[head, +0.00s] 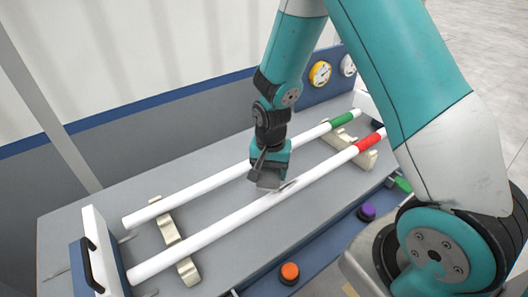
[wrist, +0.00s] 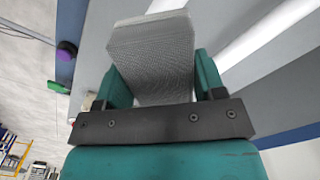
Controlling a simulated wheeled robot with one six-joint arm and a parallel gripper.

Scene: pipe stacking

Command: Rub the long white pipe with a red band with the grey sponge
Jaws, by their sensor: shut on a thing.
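The long white pipe with a red band (head: 220,228) lies on cradles along the near side of the grey bench. My gripper (head: 268,172) is over the middle of the bench, at this pipe. In the wrist view my gripper (wrist: 155,90) is shut on the grey sponge (wrist: 150,55), which sticks out between the two green fingers. In the head view the sponge (head: 272,183) is at the pipe's middle, left of the red band. It looks to be touching the pipe, but the exact contact is hidden.
A white pipe with a green band (head: 200,192) lies parallel behind. Cream cradles (head: 172,238) bear both pipes. A white end plate with a black handle (head: 95,265) stands at the left. Orange (head: 289,272) and purple (head: 366,212) buttons line the front; gauges (head: 320,73) are at the back.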

